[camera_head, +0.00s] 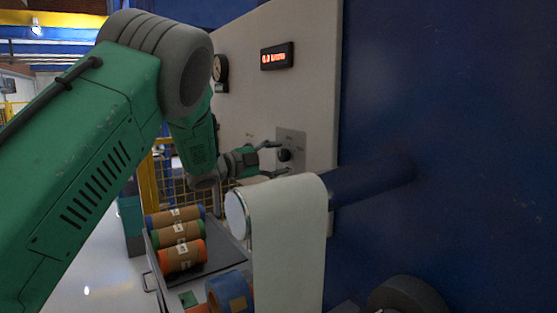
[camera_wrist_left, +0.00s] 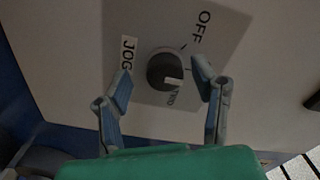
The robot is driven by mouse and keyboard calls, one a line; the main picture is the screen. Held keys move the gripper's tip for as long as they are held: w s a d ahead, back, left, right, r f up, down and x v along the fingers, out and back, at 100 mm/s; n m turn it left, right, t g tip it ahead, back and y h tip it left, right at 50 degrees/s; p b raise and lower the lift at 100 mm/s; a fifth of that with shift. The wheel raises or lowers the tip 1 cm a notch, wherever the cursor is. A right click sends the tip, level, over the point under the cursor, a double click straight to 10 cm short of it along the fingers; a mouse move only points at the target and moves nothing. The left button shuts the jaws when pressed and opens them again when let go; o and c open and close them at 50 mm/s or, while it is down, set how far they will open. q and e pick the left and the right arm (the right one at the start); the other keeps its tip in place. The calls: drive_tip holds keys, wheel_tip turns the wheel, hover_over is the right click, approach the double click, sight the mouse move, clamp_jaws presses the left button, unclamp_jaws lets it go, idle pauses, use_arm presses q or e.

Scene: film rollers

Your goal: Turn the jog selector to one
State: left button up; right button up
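The jog selector is a dark round knob (camera_head: 284,155) on a grey plate (camera_head: 291,138) fixed to the pale machine panel. In the left wrist view the knob (camera_wrist_left: 165,70) has a light pointer mark towards its lower right, and the plate (camera_wrist_left: 222,50) carries the labels OFF and JOG and a third, partly hidden label. My left gripper (camera_head: 277,158) is open in front of the plate. In the left wrist view its two fingers (camera_wrist_left: 163,88) stand apart on either side of the knob, with gaps to it. My right gripper is not in view.
A white film roll (camera_head: 285,235) on a blue shaft (camera_head: 370,180) sticks out below and right of the plate. A cart (camera_head: 225,246) with several coloured rolls (camera_head: 180,232) stands lower left. A red-lit display (camera_head: 277,57) and a gauge (camera_head: 220,68) are higher on the panel.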

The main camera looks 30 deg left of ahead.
use_arm(q)
drive_tip(key=shift+s+r, duration=0.1)
drive_tip(key=v, duration=1.1)
drive_tip(key=shift+s+a, duration=0.2)
drive_tip(key=shift+s, duration=0.15)
